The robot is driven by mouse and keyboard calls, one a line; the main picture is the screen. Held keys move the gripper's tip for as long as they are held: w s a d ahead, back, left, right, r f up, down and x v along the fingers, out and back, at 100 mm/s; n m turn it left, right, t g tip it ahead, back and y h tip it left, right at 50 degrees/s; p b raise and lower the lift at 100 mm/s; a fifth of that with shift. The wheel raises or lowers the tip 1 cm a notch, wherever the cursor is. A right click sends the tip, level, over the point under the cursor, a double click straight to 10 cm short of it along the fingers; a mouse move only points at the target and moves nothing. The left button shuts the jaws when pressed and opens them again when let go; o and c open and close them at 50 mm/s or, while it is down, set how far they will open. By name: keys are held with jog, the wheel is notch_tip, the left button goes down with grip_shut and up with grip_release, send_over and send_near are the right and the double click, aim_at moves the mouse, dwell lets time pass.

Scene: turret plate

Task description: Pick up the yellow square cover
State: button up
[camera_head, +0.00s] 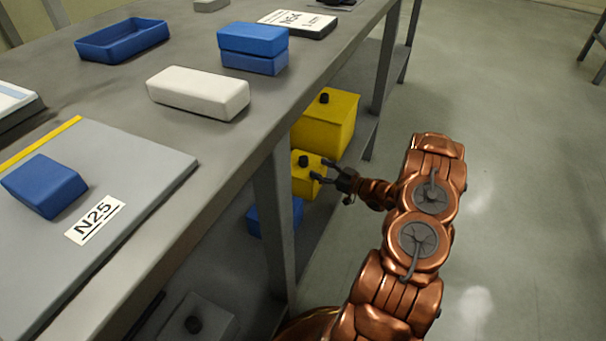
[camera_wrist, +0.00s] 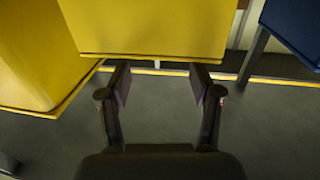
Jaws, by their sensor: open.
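The smaller yellow square cover (camera_head: 305,186), a block with a black knob on top, sits on the lower shelf under the table. My gripper (camera_head: 322,169) is at its right side, fingers pointing at it. In the wrist view a yellow block, apparently this cover (camera_wrist: 150,25), fills the top middle. My gripper (camera_wrist: 160,82) is open there, with its two fingertips apart at the block's lower edge. Nothing is visibly held. I cannot tell whether the fingers touch the cover, and its knob is out of the wrist view.
A larger yellow box (camera_head: 330,125) with a knob stands behind the cover, and a blue box (camera_head: 268,218) in front. A grey table leg (camera_head: 275,230) rises close by. The tabletop (camera_head: 190,135) overhangs the shelf. The floor (camera_head: 520,160) to the right is clear.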

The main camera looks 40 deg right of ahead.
aim_at(307, 162)
jog(key=shift+b+x, duration=1.05)
jog(key=shift+x, duration=2.05)
jog(key=shift+d, duration=0.1)
jog(key=shift+c, duration=0.3)
grip_shut()
